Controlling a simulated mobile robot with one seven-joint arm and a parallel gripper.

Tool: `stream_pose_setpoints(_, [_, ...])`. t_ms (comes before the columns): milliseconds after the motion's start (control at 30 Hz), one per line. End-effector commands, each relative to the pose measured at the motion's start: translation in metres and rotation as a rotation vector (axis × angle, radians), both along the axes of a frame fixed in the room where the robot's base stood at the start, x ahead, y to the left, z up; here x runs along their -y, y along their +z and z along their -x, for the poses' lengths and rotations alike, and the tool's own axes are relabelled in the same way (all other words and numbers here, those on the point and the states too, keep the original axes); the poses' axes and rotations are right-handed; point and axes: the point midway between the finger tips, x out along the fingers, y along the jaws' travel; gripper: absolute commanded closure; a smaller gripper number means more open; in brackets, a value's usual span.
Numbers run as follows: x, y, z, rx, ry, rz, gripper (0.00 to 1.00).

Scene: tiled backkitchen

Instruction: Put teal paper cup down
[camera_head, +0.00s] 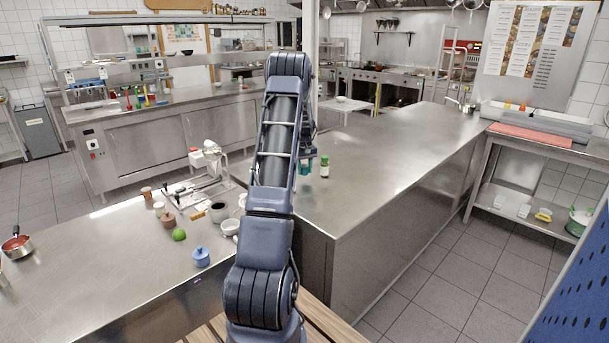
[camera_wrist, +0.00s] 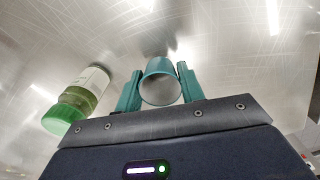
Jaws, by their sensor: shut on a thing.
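The teal paper cup (camera_wrist: 160,68) is between the two teal fingers of my gripper (camera_wrist: 160,88) in the wrist view, and the gripper is shut on it. Its round mouth faces the wrist camera. In the head view a bit of teal (camera_head: 306,167) shows beside my arm, close to the steel counter (camera_head: 390,150); my arm hides most of the gripper and cup. I cannot tell whether the cup touches the counter.
A green-capped bottle (camera_head: 324,167) stands just right of the cup; it also shows in the wrist view (camera_wrist: 80,97). The counter is clear to its right. On the left counter stand a blue pot (camera_head: 201,257), a green lime (camera_head: 179,234) and several cups.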

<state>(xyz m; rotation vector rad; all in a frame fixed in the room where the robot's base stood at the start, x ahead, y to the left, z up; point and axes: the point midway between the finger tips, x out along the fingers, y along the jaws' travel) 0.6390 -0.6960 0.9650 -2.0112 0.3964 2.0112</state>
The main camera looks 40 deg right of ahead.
Motion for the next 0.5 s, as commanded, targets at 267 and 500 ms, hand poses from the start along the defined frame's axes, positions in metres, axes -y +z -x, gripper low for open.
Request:
stream_pose_setpoints(267, [0.000, -0.028, 0.000, 0.000, 0.000, -0.001, 0.84])
stream_pose_setpoints(500, [0.000, -0.028, 0.000, -0.001, 0.000, -0.001, 0.84])
